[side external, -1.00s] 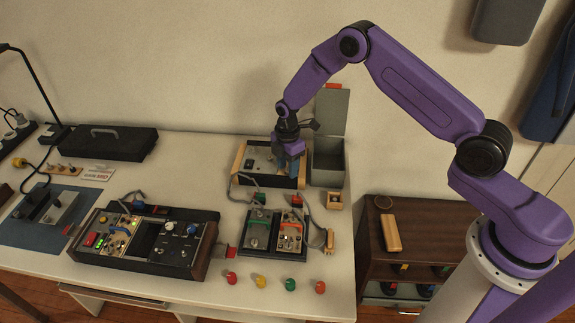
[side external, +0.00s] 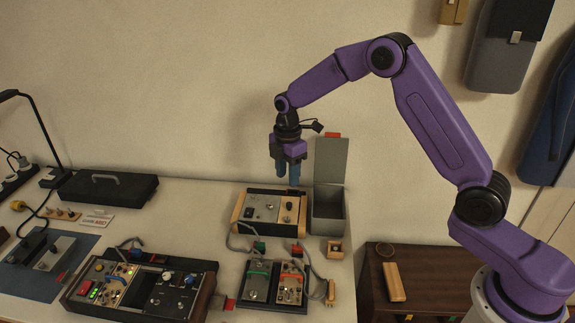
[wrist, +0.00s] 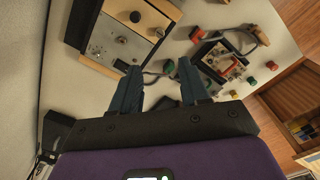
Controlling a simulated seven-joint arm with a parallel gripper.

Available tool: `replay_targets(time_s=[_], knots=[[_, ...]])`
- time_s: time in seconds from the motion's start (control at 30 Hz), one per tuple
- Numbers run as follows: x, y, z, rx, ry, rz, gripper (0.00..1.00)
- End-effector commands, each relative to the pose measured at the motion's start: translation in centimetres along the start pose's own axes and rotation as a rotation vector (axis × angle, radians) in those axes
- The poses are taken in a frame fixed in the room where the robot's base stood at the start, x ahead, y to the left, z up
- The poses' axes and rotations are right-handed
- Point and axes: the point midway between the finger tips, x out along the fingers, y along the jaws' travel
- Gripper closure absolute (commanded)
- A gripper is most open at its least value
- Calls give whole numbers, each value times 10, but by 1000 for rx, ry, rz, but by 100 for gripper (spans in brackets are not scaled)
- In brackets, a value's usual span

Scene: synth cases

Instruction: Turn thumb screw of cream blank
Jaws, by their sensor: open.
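A wood-sided case (side external: 270,211) stands at the back of the bench. In the wrist view the pale panel (wrist: 112,45) shows small round fittings; I cannot tell surely which is the thumb screw, or that this panel is the cream blank. My gripper (side external: 286,182) points down, blue fingers apart and empty, above the back of this case. In the wrist view the gripper (wrist: 158,68) has nothing between its fingers.
A grey open-lidded box (side external: 328,210) stands right of the case, its lid upright. Two small pedal-like units (side external: 273,284) with cables lie in front. A long module case (side external: 140,288) is at front left. A black case (side external: 108,187) lies at back left.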

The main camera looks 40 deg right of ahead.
Motion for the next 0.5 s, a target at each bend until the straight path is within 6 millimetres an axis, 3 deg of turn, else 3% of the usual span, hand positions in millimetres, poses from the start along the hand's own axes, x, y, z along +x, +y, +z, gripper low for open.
replay_targets(time_s=[0.2,0.5], knots=[[-22,0,0,0,0,1,55],[-24,0,0,0,0,0,55]])
